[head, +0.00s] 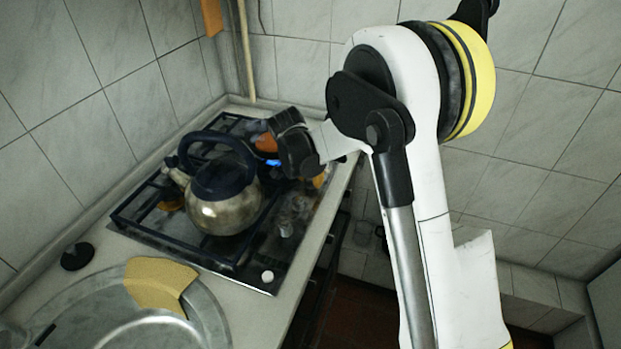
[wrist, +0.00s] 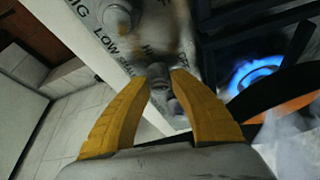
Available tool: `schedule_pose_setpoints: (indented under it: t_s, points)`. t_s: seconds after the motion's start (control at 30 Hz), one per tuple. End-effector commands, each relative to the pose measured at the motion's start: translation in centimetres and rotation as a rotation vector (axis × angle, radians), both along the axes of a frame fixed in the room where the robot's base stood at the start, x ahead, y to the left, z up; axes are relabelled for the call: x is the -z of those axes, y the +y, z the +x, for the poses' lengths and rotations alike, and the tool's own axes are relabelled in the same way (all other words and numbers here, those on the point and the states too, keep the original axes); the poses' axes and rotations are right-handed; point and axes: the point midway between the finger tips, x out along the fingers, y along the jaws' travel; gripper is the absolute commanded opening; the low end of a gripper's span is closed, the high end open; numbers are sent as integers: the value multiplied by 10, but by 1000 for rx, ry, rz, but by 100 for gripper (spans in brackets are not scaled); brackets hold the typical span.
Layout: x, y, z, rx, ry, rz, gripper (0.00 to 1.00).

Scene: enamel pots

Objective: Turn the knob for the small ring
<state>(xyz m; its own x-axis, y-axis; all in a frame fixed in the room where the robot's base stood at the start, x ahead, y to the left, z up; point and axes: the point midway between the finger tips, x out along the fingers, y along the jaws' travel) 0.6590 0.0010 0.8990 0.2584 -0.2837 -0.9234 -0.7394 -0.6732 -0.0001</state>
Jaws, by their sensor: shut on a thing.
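A grey knob (wrist: 158,76) on the hob's worn control strip is between the fingertips of my gripper (wrist: 161,80), whose yellow fingers are shut on it. Lettering on the strip beside it is partly readable, with "LOW" clear and another word looking like "SMALL". The fingers hide part of the knob. In the head view, my gripper (head: 320,178) is at the right edge of the hob, partly hidden by my arm. A blue flame (wrist: 254,76) burns on the ring beside my gripper; it also shows in the head view (head: 272,163).
Another knob (wrist: 116,16) sits further along the strip. A steel kettle (head: 222,211) with a dark lid and handle stands on the hob (head: 150,236), left of my gripper. A round metal sink (head: 205,300) with a tan cloth (head: 160,282) lies in front. Tiled walls close off the back and left.

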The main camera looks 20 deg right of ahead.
Motion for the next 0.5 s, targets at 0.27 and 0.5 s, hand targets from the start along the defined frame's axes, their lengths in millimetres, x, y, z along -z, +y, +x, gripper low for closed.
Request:
schedule_pose_setpoints:
  t_s: [0.27, 0.5]
  points:
    - [0, 0, 1, 253, -1, -1, 0]
    - [0, 0, 1, 433, -1, 0, 0]
